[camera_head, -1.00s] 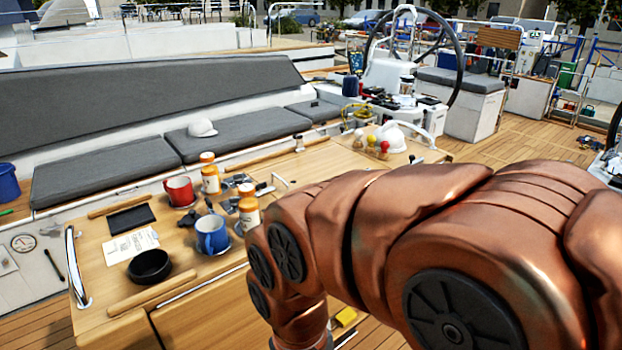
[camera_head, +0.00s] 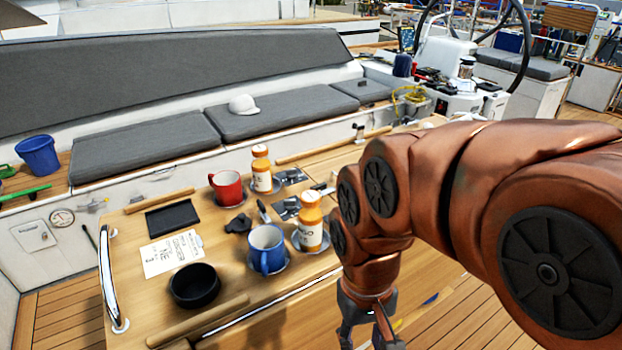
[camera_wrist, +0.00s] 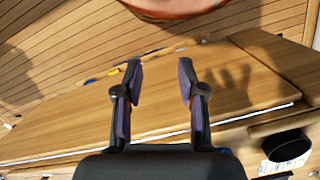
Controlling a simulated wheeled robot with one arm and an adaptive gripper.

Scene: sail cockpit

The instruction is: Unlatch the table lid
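The wooden table (camera_head: 130,280) fills the lower middle of the head view. A bright seam runs along its near side, with a wooden flap or lid panel (camera_head: 275,322) beyond it. Small grey metal parts (camera_head: 290,176) lie between the bottles and mugs; I cannot tell whether any is the latch. My gripper (camera_head: 366,328) hangs at the table's near right side, partly cut off by the frame edge. In the wrist view my gripper (camera_wrist: 160,78) is open and empty, its two fingers apart above the wooden panel (camera_wrist: 220,90), with its shadow on the wood.
On the table are a red mug (camera_head: 227,188), a blue mug (camera_head: 267,246), orange-and-white bottles (camera_head: 310,222), a black bowl (camera_head: 194,287), a paper (camera_head: 172,254) and a black pad (camera_head: 173,218). A metal rail (camera_head: 106,275) edges the left end. Open deck (camera_head: 490,315) lies at lower right.

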